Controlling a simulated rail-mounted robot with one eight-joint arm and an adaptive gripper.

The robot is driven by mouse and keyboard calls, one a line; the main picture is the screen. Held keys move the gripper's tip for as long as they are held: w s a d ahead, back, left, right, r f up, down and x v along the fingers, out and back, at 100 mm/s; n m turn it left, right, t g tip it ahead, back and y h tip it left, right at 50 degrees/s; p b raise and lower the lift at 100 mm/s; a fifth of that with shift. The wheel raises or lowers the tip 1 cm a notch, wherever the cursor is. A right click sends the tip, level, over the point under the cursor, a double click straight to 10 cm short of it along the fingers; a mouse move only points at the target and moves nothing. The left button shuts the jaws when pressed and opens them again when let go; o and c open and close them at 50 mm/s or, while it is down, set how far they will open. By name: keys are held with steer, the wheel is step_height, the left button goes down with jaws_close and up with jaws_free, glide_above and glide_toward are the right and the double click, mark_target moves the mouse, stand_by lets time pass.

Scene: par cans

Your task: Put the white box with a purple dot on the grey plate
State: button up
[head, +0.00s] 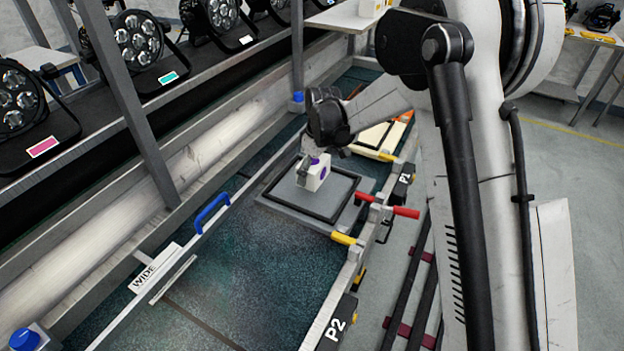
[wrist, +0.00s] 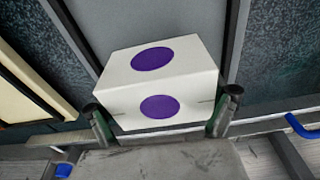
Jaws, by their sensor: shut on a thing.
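The white box with a purple dot (head: 312,174) is at the grey plate in the middle of the head view. In the wrist view the white box (wrist: 158,80) shows a purple dot on each of two faces. My gripper (wrist: 160,118) is shut on the box, one finger at each side. In the head view my gripper (head: 314,160) is above the box. The grey plate (head: 290,192) has a black raised frame and shows behind the box in the wrist view (wrist: 150,25). I cannot tell whether the box touches the plate.
A cream tray (head: 376,138) lies beyond the plate. A red handle (head: 392,209) and yellow clips (head: 344,239) line the right rail. A blue handle (head: 212,213) and a WIDE label (head: 150,272) are on the left rail. Par cans (head: 140,42) stand on the shelf at left.

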steer(key=shift+f, duration=1.75)
steer(key=shift+f, duration=0.1)
steer(key=o, duration=1.3)
